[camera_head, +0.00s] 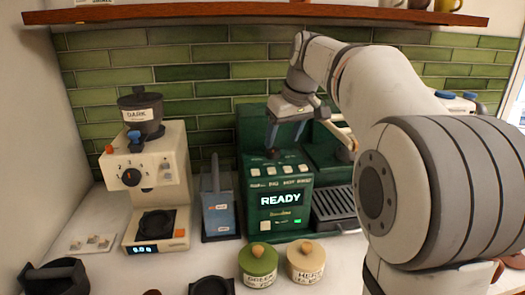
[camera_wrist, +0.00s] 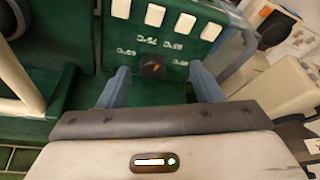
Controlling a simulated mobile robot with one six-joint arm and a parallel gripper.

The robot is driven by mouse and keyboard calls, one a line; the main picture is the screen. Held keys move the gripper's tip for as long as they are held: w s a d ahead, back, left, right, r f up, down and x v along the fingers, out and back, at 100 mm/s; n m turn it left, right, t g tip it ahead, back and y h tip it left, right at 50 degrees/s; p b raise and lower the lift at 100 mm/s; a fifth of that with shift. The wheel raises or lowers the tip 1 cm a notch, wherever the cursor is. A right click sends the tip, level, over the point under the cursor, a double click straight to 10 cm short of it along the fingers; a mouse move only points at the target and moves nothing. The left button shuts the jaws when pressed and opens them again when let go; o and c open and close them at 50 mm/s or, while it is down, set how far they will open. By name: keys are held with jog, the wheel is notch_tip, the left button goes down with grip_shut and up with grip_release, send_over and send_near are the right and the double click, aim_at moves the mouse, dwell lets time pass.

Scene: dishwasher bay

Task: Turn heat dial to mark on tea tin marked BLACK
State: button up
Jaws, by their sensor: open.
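A small black dial (camera_wrist: 152,66) with an orange mark sits on the green machine's panel (camera_wrist: 95,20). Small pale labels surround it, too blurred to read. My gripper (camera_wrist: 160,69) is open, its blue fingers on either side of the dial with gaps between. In the head view my gripper (camera_head: 284,141) points down at the top of the green machine (camera_head: 250,182), whose screen reads READY. A green tin (camera_head: 258,262) with a label like GREEN and a cream tin (camera_head: 305,262) with a label like HERB stand in front. No tin marked BLACK is legible.
A cream grinder (camera_head: 155,165) with a hopper labelled DARK stands at left. A blue-grey box (camera_head: 217,212) stands between it and the machine. A drip grille (camera_head: 337,208) lies to the right. A wooden shelf (camera_head: 250,12) runs above. Dark items sit along the front edge.

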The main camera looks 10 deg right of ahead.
aim_at(273, 149)
jog(key=shift+n, duration=0.5)
jog(key=w+f, duration=0.3)
jog(key=w, duration=0.1)
jog(key=w+a+f+b, duration=0.1)
jog(key=w+f, duration=0.1)
jog(key=shift+f, duration=0.35)
jog(key=shift+s, duration=0.1)
jog(key=c, duration=1)
